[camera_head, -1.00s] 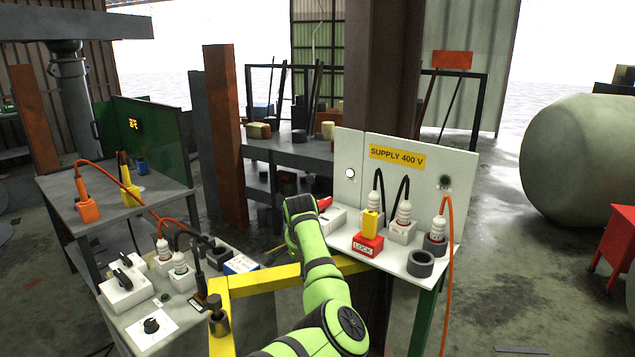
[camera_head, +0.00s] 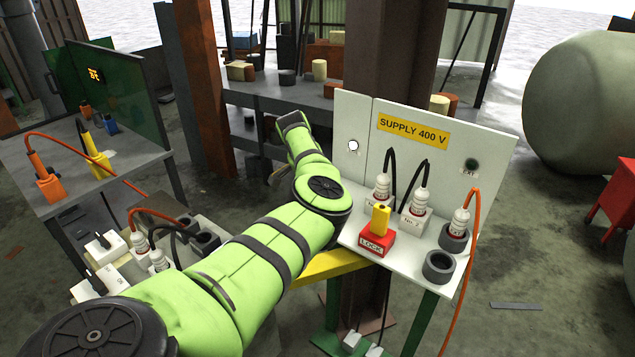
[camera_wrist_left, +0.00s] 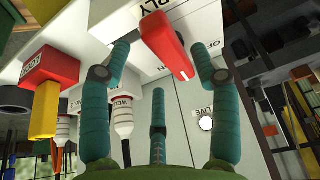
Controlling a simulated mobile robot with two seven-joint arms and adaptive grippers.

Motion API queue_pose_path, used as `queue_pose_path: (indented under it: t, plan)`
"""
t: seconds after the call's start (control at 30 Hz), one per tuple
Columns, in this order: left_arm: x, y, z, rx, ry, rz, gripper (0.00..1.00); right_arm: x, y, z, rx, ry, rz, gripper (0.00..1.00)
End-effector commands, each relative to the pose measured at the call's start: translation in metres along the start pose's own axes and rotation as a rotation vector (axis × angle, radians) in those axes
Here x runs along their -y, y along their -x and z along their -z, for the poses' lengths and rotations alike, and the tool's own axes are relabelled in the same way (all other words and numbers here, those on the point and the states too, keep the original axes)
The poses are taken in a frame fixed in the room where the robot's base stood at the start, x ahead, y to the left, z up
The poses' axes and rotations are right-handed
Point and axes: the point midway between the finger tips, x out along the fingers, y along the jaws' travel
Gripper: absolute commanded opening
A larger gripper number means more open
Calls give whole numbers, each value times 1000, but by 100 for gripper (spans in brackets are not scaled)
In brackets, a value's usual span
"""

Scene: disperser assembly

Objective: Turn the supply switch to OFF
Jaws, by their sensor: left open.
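The supply switch's red handle (camera_wrist_left: 165,45) shows at the top of the left wrist view, on a white base with partly readable lettering. In the head view my green arm hides it. My left gripper (camera_wrist_left: 164,62) is open, with two teal fingers on either side of the handle and a third finger below. I cannot tell whether a finger touches the handle. The white supply panel (camera_head: 363,110) with the yellow "SUPPLY 400 V" label (camera_head: 413,131) stands right of my left arm. My right gripper is not in view.
A red LOCK block (camera_head: 377,243) with a yellow top sits on the panel's shelf, near white plugs with black cables (camera_head: 416,201) and an empty dark ring socket (camera_head: 438,267). A round white lamp (camera_head: 353,146) is on the panel. An orange cable (camera_head: 465,275) hangs at the right.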

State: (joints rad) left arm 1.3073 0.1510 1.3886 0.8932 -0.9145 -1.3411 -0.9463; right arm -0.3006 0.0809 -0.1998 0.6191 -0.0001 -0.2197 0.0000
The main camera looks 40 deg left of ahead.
Motion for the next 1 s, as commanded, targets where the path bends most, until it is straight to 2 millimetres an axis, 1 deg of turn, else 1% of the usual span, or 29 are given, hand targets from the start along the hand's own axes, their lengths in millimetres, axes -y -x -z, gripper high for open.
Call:
queue_pose_path:
  t: [0.1,0.2,0.53,0.57,0.6,0.67,0.7,1.0]
  plan:
    - [1,-11,0,0,1,1,62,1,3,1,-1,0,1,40]
    - [1,-16,0,-1,1,2,62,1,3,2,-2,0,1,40]
    - [1,-20,0,-1,2,3,62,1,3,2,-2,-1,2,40]
    - [1,-20,0,-1,2,2,50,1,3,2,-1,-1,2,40]
    - [1,-20,0,-1,2,2,34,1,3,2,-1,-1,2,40]
    - [1,-20,0,-1,2,2,10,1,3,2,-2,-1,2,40]
    - [1,-20,0,-1,2,2,5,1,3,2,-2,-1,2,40]
    - [0,-20,0,-1,14,7,5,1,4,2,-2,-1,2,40]
